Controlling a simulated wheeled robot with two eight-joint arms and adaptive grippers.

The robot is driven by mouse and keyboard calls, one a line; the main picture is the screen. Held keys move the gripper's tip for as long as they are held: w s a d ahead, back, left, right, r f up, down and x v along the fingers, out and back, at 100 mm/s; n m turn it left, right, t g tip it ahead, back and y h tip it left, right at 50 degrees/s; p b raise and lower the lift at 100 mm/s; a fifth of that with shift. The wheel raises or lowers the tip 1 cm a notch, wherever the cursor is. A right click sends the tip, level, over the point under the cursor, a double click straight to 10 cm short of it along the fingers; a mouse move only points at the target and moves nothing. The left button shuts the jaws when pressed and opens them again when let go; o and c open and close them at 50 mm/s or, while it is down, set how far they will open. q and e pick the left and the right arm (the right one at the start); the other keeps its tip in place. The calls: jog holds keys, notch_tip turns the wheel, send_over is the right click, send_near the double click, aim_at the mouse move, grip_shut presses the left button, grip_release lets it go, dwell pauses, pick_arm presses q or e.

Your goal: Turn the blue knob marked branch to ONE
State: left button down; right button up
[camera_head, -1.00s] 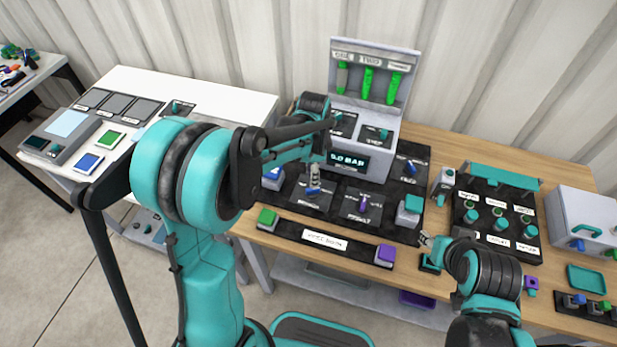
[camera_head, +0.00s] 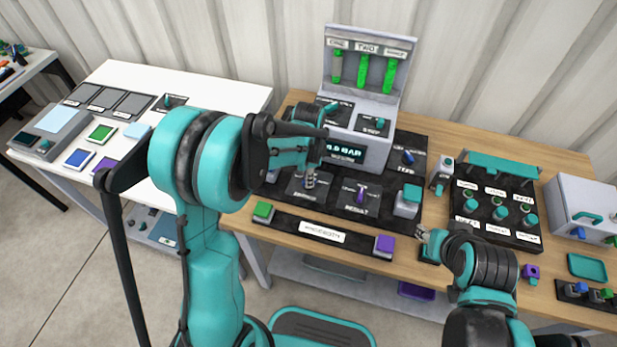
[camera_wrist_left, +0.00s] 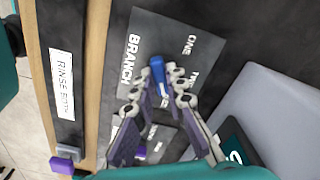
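The blue knob (camera_wrist_left: 158,76) stands on a dark plate marked BRANCH (camera_wrist_left: 150,32) in the left wrist view. The word ONE is at the plate's upper right, with a second label below it. My left gripper (camera_wrist_left: 157,84) has its fingertips close on both sides of the knob and looks shut on it; exact contact is hard to see. In the head view my left gripper (camera_head: 310,180) is down at the plate and hides the knob. My right gripper (camera_head: 424,236) is near the bench's front edge, away from the knob; its fingers are too small to read.
A purple knob (camera_head: 361,192) is on the plate to the right. A strip with a green button (camera_head: 263,211) and a purple button (camera_head: 384,244) runs along the front. Behind stands a grey console (camera_head: 372,107) with green tubes.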

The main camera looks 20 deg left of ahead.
pick_arm(q)
jog(key=shift+n, duration=0.3)
jog(key=n, duration=1.1)
jog(key=shift+d+n, duration=0.1)
jog(key=shift+n, duration=0.2)
jog(key=n, duration=1.1)
jog(key=shift+n, duration=0.3)
jog(key=c, duration=1.5)
grip_release()
jog(key=shift+b, duration=0.3)
jog(key=shift+c, duration=0.2)
